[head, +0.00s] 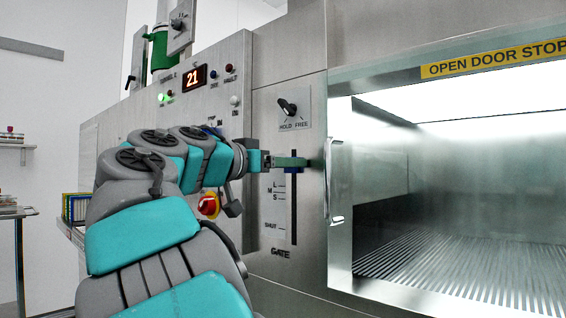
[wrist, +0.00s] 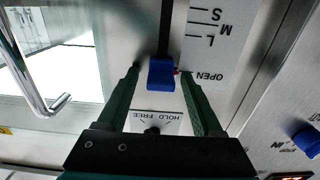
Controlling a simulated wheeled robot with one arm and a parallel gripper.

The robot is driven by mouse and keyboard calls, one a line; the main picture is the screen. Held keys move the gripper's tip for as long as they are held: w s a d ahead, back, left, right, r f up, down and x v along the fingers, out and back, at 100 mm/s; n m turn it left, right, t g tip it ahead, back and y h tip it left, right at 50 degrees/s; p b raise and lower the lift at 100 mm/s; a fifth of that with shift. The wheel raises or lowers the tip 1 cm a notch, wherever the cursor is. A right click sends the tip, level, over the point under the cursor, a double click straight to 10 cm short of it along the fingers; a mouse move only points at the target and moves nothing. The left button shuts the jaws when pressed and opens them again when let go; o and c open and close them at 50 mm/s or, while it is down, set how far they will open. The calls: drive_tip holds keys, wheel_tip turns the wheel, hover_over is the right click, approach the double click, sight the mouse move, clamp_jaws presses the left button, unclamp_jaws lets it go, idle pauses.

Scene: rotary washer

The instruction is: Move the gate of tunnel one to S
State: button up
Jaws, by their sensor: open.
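The gate's blue slider knob (wrist: 161,74) sits at the OPEN mark, at the top end of its dark vertical slot (head: 294,215). The scale (head: 276,205) beside the slot reads L, M, S and SHUT going down; the OPEN mark shows in the upside-down wrist view. My gripper (head: 292,163) is at the knob. In the wrist view its two green fingers (wrist: 158,76) are open, one on each side of the knob, and it is held by neither. In the head view the fingers hide most of the knob.
A black HOLD/FREE selector (head: 287,107) is just above the slot; its exact setting is hard to read. A metal door handle (head: 333,180) stands close to the right of the slot, by the lit chamber. A red-and-yellow emergency button (head: 208,205) is left of the slot.

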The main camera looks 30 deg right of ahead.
clamp_jaws()
idle(0.6)
idle(0.8)
